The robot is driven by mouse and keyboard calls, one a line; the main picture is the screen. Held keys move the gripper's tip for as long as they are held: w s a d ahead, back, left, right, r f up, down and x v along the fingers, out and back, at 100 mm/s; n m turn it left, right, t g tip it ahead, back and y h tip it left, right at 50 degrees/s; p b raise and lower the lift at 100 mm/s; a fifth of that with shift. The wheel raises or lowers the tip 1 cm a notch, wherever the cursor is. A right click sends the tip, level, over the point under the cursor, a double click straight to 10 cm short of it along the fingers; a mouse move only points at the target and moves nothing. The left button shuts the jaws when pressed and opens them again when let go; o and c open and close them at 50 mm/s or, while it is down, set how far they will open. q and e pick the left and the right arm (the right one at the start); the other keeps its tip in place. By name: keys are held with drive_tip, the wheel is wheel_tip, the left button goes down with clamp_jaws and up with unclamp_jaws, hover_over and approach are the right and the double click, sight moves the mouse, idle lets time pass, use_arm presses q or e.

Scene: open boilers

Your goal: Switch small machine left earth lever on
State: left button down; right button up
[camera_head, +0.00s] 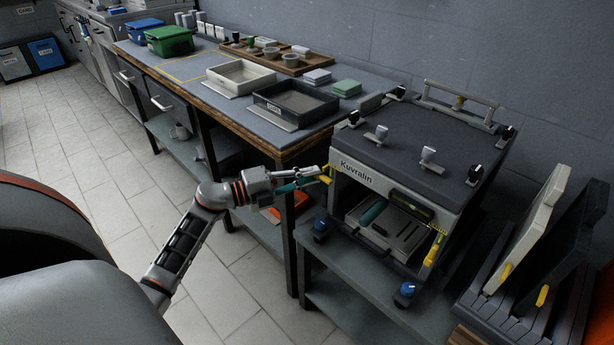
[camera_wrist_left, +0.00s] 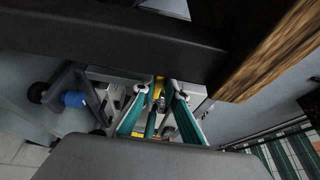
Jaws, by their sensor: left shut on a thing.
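The small machine (camera_head: 415,170) is a grey and black box marked Kuvralin with an open front, on a low grey stand. Its left lever is yellow (camera_head: 327,170) and sits at the front left edge. It also shows as a yellow bar in the left wrist view (camera_wrist_left: 158,87). My left gripper (camera_head: 322,176) reaches it from the left and is shut on it. In the left wrist view the two teal-sided fingers (camera_wrist_left: 160,98) are on either side of the bar. A second yellow lever (camera_head: 435,249) is at the machine's front right. My right gripper is out of view.
A workbench (camera_head: 225,95) with trays and bins stands behind my left arm; its wooden corner is close to the gripper. Blue knobs (camera_head: 320,226) sit on the stand's front. A rack of upright panels (camera_head: 530,230) stands right. Floor at left is clear.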

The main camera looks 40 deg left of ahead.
use_arm(q)
drive_tip(key=c, duration=2)
unclamp_jaws()
drive_tip(key=shift+c, duration=0.2)
drive_tip(key=v, duration=1.2)
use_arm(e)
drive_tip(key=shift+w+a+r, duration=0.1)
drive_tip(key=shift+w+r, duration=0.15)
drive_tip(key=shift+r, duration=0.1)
